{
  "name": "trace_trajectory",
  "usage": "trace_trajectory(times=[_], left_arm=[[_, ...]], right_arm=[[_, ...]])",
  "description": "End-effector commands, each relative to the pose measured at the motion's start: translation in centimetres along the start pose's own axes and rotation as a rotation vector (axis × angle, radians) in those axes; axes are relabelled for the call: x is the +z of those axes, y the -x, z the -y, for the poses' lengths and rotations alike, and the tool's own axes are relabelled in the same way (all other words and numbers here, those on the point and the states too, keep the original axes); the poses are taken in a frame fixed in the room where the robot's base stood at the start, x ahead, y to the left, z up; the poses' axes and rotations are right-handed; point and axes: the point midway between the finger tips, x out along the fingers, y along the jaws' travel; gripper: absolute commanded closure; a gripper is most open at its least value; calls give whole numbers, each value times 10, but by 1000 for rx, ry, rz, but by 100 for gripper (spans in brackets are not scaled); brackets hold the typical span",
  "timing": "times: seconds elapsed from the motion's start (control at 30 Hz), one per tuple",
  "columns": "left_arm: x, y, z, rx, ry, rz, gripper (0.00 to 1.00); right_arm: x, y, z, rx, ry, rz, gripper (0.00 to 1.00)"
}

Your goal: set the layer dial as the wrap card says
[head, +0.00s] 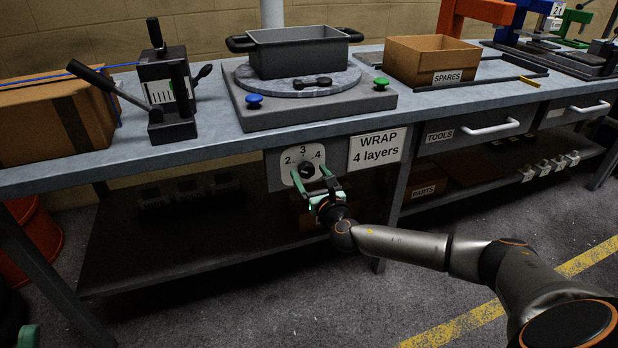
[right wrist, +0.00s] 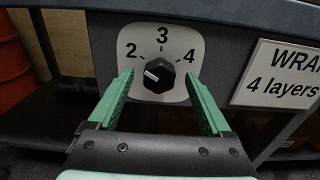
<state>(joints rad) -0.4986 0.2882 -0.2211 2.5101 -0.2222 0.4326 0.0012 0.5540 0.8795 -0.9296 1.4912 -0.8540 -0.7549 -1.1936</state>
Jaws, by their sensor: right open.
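The layer dial is a black knob (right wrist: 159,75) on a white plate (right wrist: 183,40) marked 2, 3 and 4; the plate also shows in the head view (head: 290,172). The knob's white mark points left and slightly up, roughly toward the 2. The wrap card (head: 376,151) reads "WRAP 4 layers"; part of it shows in the right wrist view (right wrist: 285,75). My right gripper (head: 308,177) is open, its green fingers on either side of the knob, with gaps visible in the wrist view (right wrist: 160,78). A green piece at the head view's lower left edge looks like my left gripper (head: 27,336); its jaws cannot be made out.
The dial panel hangs under the bench's front edge (head: 200,150). Above are a turntable (head: 340,83) with a grey tray (head: 300,58), a blue button (head: 254,101) and a green button (head: 381,83). A lower shelf (head: 190,245) lies beneath. The TOOLS drawer (head: 470,134) is to the right.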

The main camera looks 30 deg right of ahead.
Motion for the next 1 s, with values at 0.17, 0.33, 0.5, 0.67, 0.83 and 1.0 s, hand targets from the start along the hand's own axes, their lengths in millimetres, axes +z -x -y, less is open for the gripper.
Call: trace_trajectory(times=[0.17, 0.33, 0.5, 0.67, 0.83, 1.0], left_arm=[[2, 2, -1, 0, 4, 1, 32], [2, 2, -1, 0, 6, 1, 32], [2, 2, -1, 0, 6, 1, 32], [2, 2, -1, 0, 7, 1, 32], [2, 2, -1, 0, 7, 1, 32], [2, 2, -2, 1, 7, 1, 32]], right_arm=[[0, -8, 0, 1, 0, 0, 17], [0, -9, 0, 1, 0, -1, 17], [0, -9, 0, 1, -1, -1, 27], [0, -9, 0, 1, -1, -1, 45], [0, -9, 0, 0, -1, -1, 64], [0, -9, 0, 0, -1, -1, 84]])
